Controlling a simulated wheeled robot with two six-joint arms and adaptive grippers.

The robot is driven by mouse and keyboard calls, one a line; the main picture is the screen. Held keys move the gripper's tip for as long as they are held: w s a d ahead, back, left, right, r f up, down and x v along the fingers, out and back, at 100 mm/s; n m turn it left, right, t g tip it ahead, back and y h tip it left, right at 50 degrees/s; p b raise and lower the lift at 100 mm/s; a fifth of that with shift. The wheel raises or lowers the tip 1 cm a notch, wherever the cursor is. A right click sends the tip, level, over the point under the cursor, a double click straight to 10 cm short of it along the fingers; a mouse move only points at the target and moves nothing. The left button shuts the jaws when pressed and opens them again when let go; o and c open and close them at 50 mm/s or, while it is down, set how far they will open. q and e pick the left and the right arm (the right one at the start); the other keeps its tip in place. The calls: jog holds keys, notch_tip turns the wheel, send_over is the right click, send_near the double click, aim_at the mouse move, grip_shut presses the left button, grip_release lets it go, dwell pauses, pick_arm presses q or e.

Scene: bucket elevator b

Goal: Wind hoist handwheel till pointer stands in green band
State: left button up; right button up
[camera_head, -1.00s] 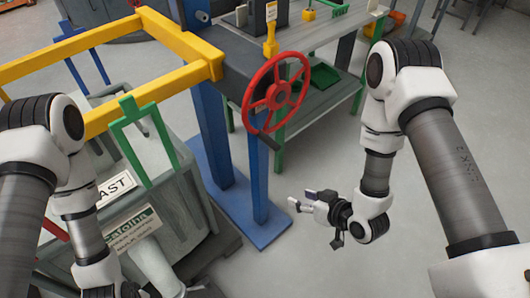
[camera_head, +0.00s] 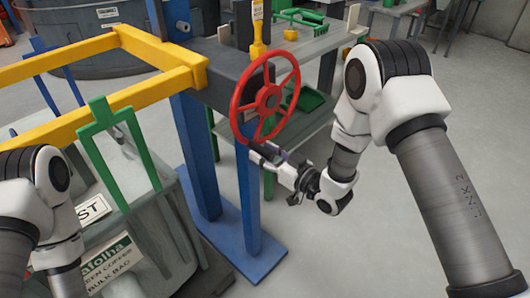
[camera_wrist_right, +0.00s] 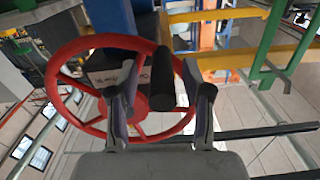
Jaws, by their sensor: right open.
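The red handwheel (camera_head: 268,101) with spokes stands on the dark housing of the blue hoist post. It also fills the left of the right wrist view (camera_wrist_right: 60,104). Its black handle (camera_wrist_right: 162,78) lies between the two open fingers of my right gripper (camera_wrist_right: 162,98), with gaps visible on both sides. In the head view my right gripper (camera_head: 264,153) is at the lower rim of the wheel. My left arm shows at the left edge, but its gripper is out of view. I cannot make out the pointer or green band.
A yellow frame (camera_head: 100,48) and a green bracket (camera_head: 108,122) stand left of the wheel. A grey bag with printed labels (camera_head: 107,264) sits below. A grey workbench (camera_head: 312,45) with a green tray (camera_head: 305,98) stands behind.

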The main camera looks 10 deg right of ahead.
jog(key=shift+a, duration=0.1)
grip_shut()
pick_arm(q)
jog(key=shift+s+f+b, duration=0.3)
jog(key=shift+s, duration=0.1)
pick_arm(e)
jog(key=shift+w+d, duration=0.1)
jog(key=shift+d, duration=0.1)
dwell(0.3)
